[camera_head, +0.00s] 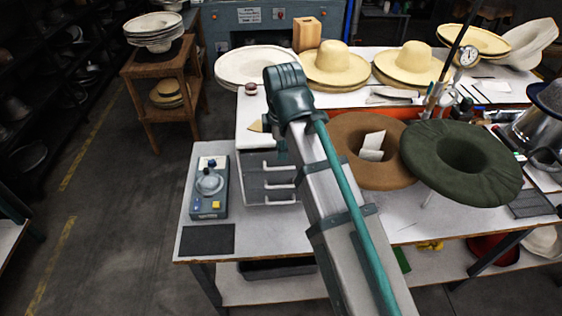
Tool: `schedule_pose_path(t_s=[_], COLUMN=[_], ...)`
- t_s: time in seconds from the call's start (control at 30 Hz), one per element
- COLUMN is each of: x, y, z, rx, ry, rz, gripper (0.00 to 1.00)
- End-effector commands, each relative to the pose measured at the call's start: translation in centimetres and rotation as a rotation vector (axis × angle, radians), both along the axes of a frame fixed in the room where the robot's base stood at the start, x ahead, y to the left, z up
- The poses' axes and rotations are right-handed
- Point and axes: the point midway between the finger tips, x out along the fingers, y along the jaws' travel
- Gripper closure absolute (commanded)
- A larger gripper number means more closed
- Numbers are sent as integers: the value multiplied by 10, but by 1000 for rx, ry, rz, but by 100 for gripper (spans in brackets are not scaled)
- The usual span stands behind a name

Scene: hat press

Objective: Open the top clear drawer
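A small grey drawer unit (254,186) stands on the white table left of my arm. Its stacked drawers have pale bar handles, and the top handle (279,166) shows at the upper part of the front. The drawers look shut, and my arm covers the unit's right side. My arm reaches up the middle of the picture, with its dark wrist above and behind the unit. My gripper is mostly or wholly hidden by the arm; a dark part shows below the wrist near the unit's top. I cannot tell its finger opening or any contact.
A grey control box (209,190) and a dark mat (208,239) lie left of the unit. A brown hat (365,170) and a green hat (462,160) are on the right. Straw hats (335,65) stand behind. The white table (262,236) is bare in front of the unit.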

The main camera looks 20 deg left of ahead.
Motion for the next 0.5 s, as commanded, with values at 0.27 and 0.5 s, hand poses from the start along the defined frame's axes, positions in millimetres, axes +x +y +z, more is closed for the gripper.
schedule_pose_path(t_s=[0.27, 0.5], x=[6, 11], y=[2, 4], z=[-39, -63], rx=[-2, 0], ry=[3, 1], rz=[-1, -1], gripper=[78, 78])
